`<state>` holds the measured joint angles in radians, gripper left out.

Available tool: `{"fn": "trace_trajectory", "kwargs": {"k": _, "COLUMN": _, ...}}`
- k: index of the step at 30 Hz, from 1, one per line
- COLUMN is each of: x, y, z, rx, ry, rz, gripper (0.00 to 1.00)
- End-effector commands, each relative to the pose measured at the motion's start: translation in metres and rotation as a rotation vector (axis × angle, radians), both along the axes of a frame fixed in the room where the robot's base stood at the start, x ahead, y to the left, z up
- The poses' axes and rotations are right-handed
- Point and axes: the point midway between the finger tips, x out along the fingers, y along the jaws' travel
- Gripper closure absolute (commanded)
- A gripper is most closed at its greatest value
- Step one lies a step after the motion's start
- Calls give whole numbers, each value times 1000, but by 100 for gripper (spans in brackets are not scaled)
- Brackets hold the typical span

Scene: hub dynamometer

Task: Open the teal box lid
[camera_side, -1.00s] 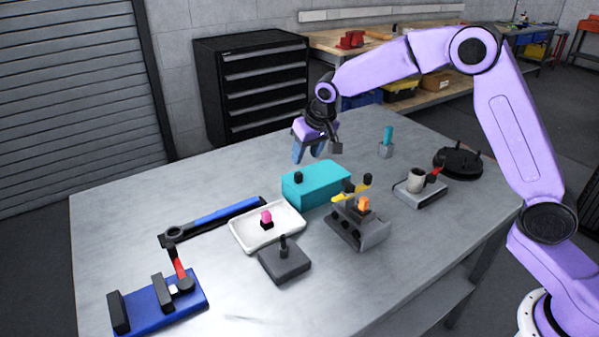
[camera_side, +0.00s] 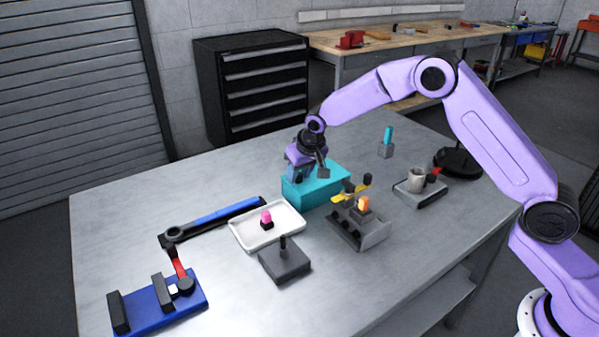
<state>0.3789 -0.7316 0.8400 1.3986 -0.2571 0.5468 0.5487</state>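The teal box (camera_side: 318,189) stands on the grey table, behind the white tray. Its lid is closed. The small black knob on the lid's left part is now hidden behind my gripper. My gripper (camera_side: 299,176) points down at the left part of the lid, with its blue fingers at the knob's place. I cannot tell whether the fingers are apart or closed on the knob.
A white tray (camera_side: 243,234) with a pink-topped piece and a dark grey block (camera_side: 285,262) with a post lie in front. A grey fixture (camera_side: 371,234) with yellow and orange parts stands close at right. The table behind the box is fairly clear.

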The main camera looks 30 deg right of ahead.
Motion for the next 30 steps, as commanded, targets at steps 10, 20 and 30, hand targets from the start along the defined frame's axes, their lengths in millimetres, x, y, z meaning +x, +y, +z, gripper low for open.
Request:
{"fn": "trace_trajectory", "kwargs": {"k": 10, "x": 0, "y": -6, "z": 0, "rx": 0, "ry": 1, "rz": -3, "gripper": 100}}
{"fn": "trace_trajectory", "kwargs": {"k": 20, "x": 1, "y": -93, "z": 1, "rx": 1, "ry": 0, "rz": -7, "gripper": 100}}
{"fn": "trace_trajectory", "kwargs": {"k": 30, "x": 0, "y": -147, "z": 1, "rx": 1, "ry": -2, "rz": -3, "gripper": 100}}
